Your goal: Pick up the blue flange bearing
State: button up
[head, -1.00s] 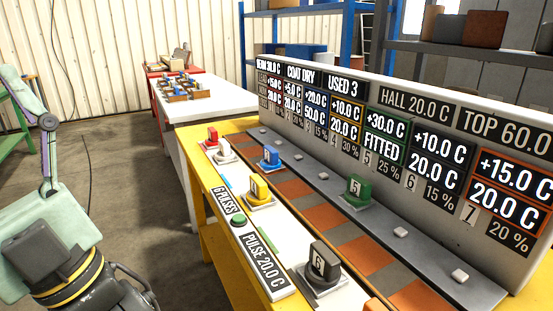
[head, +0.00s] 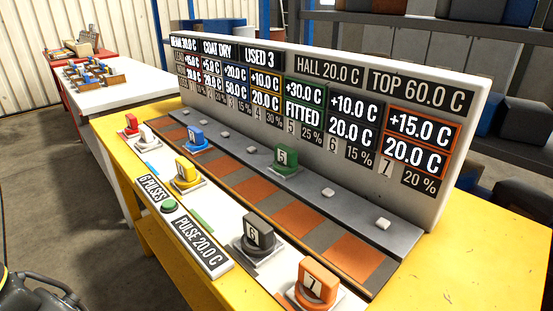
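The blue flange bearing (head: 196,137) stands upright on a pale square base in the head view. It is on the far part of the yellow bench, over the orange-and-grey striped strip (head: 262,190). A numeral on its face is too small to read surely. Nothing touches it from above. My gripper is not in view; only a dark part, probably of my arm, shows at the lower left corner.
Nearby stand red (head: 131,122), white (head: 147,132), yellow (head: 187,171), green (head: 286,157), black (head: 252,232) and orange (head: 316,284) bearings. A tall display panel (head: 455,140) backs the bench. A white table (head: 110,105) with small parts stands at the far left.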

aim_at(196, 144)
jog(key=i+j, duration=0.1)
jog(key=j, duration=0.6)
jog(key=i+j, duration=0.1)
jog(key=j, duration=1.3)
jog(key=i, duration=0.05)
